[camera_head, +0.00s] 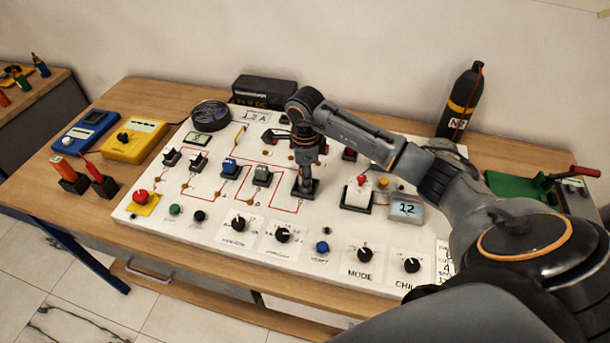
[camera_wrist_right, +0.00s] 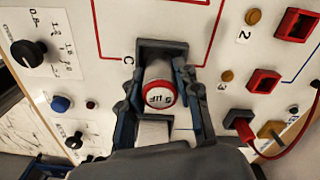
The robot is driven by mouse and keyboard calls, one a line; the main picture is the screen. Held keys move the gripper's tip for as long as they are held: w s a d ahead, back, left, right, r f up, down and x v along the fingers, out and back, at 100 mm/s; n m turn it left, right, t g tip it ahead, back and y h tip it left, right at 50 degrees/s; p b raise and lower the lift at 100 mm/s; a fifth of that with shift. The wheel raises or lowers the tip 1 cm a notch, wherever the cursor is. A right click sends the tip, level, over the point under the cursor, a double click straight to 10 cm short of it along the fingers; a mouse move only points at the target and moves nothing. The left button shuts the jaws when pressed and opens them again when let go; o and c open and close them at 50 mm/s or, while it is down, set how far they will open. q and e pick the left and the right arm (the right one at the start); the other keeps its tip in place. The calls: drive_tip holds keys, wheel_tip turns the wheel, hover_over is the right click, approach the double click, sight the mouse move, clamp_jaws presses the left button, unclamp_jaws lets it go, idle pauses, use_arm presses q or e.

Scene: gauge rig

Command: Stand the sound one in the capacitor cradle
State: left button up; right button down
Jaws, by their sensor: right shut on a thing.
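My right gripper (camera_head: 305,181) points down over the white circuit board (camera_head: 215,240). In the right wrist view its fingers (camera_wrist_right: 160,104) are shut on a small cylinder, the capacitor (camera_wrist_right: 160,94), with a white top, a red rim and a marking that seems to read "uF". The dark capacitor cradle (camera_wrist_right: 162,46), marked C, is at the capacitor's far side; it also shows under the gripper in the head view (camera_head: 305,189). The capacitor appears at or in the cradle, but I cannot tell whether it is fully seated. My left gripper is not in view.
Blue-topped and grey blocks (camera_head: 262,177) stand left of the gripper. Knobs (camera_head: 282,235) line the front.

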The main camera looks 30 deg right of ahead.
drive_tip(key=c, duration=1)
unclamp_jaws()
drive_tip(key=shift+o, duration=0.2)
drive_tip(key=shift+r+p, duration=0.25)
drive_tip(key=shift+p, duration=0.15)
drive_tip(key=shift+r+b, duration=0.3)
drive_tip(key=shift+b, duration=0.1)
wheel_tip(320, 180, up, 10)
drive_tip(key=b, duration=0.3)
drive_tip(key=shift+f, duration=0.15)
drive_tip(key=shift+r, duration=0.7)
drive_tip(key=shift+s+f, duration=0.1)
